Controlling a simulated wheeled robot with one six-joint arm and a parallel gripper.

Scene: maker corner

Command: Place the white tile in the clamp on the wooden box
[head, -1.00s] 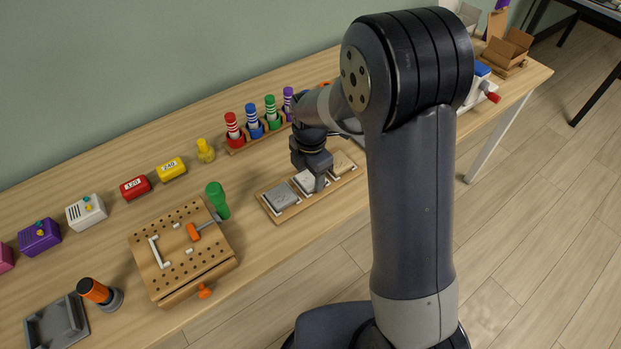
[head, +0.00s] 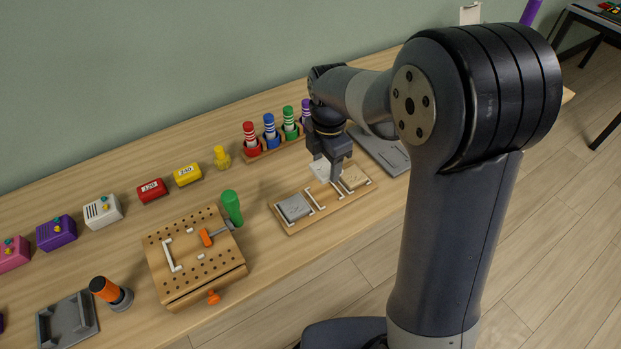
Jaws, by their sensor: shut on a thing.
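My gripper (head: 330,165) is shut on the white tile (head: 322,172) and holds it above the tile rack (head: 291,228). The rack's middle slot is empty. A grey tile (head: 294,207) lies in the left slot and a tan tile (head: 354,178) in the right slot. The wooden box (head: 178,273) stands to the left, its top full of peg holes. On it are a white L-shaped fence (head: 172,256), small white pieces and an orange-and-grey clamp (head: 207,238). An orange knob (head: 213,297) sticks out at its front.
A green-handled tool (head: 232,207) stands at the box's right corner, near the clamp. An orange-and-black cylinder (head: 106,290) and a grey tray (head: 68,322) are left of the box. Marker holders, yellow and red blocks (head: 152,190) line the back. Bare tabletop lies between box and rack.

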